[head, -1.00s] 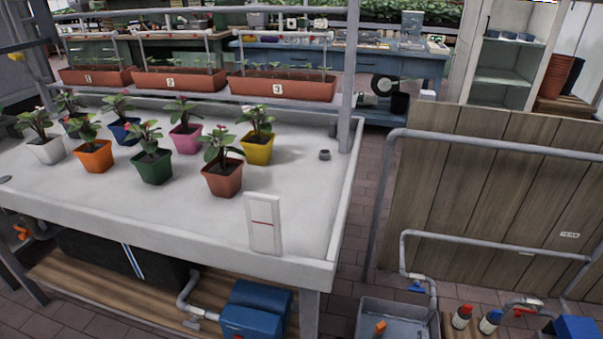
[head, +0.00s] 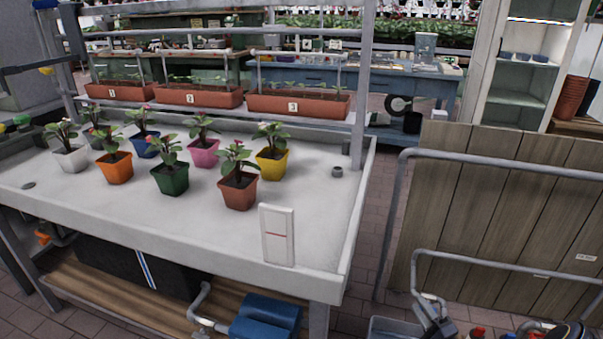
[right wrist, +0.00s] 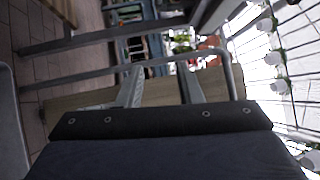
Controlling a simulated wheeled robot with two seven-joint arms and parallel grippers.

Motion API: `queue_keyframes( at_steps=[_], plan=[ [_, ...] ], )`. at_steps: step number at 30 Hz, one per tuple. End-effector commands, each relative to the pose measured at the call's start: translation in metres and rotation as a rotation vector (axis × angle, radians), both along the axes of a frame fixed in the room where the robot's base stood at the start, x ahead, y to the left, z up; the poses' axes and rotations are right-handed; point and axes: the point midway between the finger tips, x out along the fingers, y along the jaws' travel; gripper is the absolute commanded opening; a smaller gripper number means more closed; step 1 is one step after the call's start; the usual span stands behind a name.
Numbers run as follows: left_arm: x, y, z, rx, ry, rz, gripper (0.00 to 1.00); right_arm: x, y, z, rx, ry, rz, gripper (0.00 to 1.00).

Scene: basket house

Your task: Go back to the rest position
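My right gripper (head: 434,314) shows at the bottom edge of the head view, in front of the grey pipe right of the white plant bench (head: 130,222). In the right wrist view its two light grey fingers (right wrist: 162,88) stand apart, with nothing visible between them. Part of my right arm shows dark at the bottom right corner of the head view. My left gripper is not seen in the head view.
Several potted plants stand on the bench, among them a terracotta pot (head: 238,193) and a yellow pot (head: 272,164). A wooden panel (head: 500,215) and grey rail (head: 500,165) stand right. Tiled floor lies between.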

Motion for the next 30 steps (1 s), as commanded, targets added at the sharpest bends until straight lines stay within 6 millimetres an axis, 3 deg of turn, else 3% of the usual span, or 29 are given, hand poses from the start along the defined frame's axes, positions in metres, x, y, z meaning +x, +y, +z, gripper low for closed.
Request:
queue_keyframes(
  at_steps=[1,6,12,15,20,24,30],
  plan=[
    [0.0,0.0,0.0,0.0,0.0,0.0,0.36,0.005,0.015,0.038,-0.021,-0.015,0.103,0.33],
    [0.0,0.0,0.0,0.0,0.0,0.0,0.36,-0.016,0.08,0.139,-0.108,0.029,0.469,0.33],
    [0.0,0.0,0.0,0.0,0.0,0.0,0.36,-0.083,0.142,0.22,-0.306,0.164,0.786,0.33],
    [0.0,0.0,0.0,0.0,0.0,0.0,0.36,-0.125,0.162,0.246,-0.435,0.25,0.885,0.33],
    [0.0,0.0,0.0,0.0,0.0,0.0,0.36,-0.195,0.177,0.269,-0.67,0.387,0.948,0.33],
    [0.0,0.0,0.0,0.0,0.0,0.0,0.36,-0.249,0.175,0.275,-0.874,0.486,0.907,0.33],
    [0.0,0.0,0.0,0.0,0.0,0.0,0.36,-0.295,0.161,0.271,-1.073,0.559,0.778,0.33]
  ],
)
